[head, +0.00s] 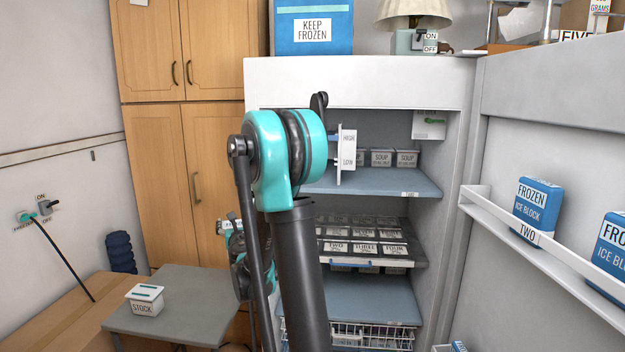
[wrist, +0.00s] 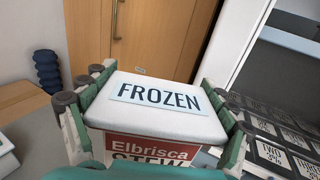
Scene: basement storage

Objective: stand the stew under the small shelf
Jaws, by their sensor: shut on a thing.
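The stew is a white-lidded tub (wrist: 160,122) with a FROZEN label on its lid and a red front reading Elbrisca STEW. It fills the middle of the wrist view, its lid facing the camera. My gripper (wrist: 158,88) is shut on it, with fingers along its left and right sides. In the head view my arm hides most of the gripper and the stew. The open freezer has an upper blue shelf (head: 385,182), a middle rack (head: 370,262) of labelled tubs, and a lower blue shelf (head: 375,300). I cannot tell which is the small shelf.
Tubs marked SOUP (head: 406,158) stand on the upper shelf. The open freezer door at right has a rack (head: 545,240) with blue ice blocks (head: 537,205). A STOCK tub (head: 146,300) stands on a grey table (head: 190,310). A wire basket (head: 372,335) is low in the freezer.

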